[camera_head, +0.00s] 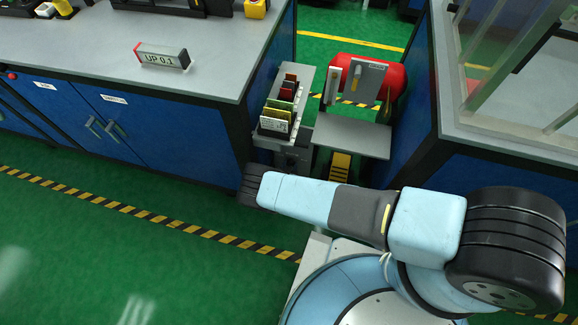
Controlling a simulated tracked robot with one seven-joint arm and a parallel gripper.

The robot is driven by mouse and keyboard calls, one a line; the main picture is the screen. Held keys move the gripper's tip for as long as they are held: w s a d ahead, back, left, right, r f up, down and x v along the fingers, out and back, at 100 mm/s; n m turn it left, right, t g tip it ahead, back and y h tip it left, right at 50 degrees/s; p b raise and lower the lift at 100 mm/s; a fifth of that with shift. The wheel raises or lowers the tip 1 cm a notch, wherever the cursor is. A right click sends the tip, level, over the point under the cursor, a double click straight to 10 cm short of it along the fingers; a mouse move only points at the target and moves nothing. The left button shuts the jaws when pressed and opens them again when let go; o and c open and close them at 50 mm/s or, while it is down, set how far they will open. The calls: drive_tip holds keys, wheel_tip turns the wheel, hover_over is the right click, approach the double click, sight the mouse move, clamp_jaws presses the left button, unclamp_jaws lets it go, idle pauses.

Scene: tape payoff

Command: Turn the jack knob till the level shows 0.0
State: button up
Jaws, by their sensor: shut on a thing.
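The level (162,57) is a small grey bar with a red end, lying on the grey bench top at the upper left. Its display reads UP 0.1. I cannot make out the jack knob; it may be hidden behind my arm or the bench. My blue and black arm reaches left across the lower right, and its dark end is close to the bench's right corner. My gripper's fingers do not show, so I cannot see what they touch.
The long bench (215,80) has blue doors. A narrow rack of coloured folders (276,122) stands at its right end, beside a grey platform (350,138) and a red cylinder (391,80). A glass-walled bench (510,135) closes the right side. The green floor (110,260) is clear at left.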

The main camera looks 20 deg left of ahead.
drive_tip(key=shift+d+m+y, duration=0.15)
drive_tip(key=shift+m+y, duration=0.55)
drive_tip(key=shift+m, duration=0.2)
drive_tip(key=o, duration=1.1)
drive_tip(key=shift+c, duration=0.2)
drive_tip(key=v, duration=1.3)
drive_tip(key=shift+s, duration=0.3)
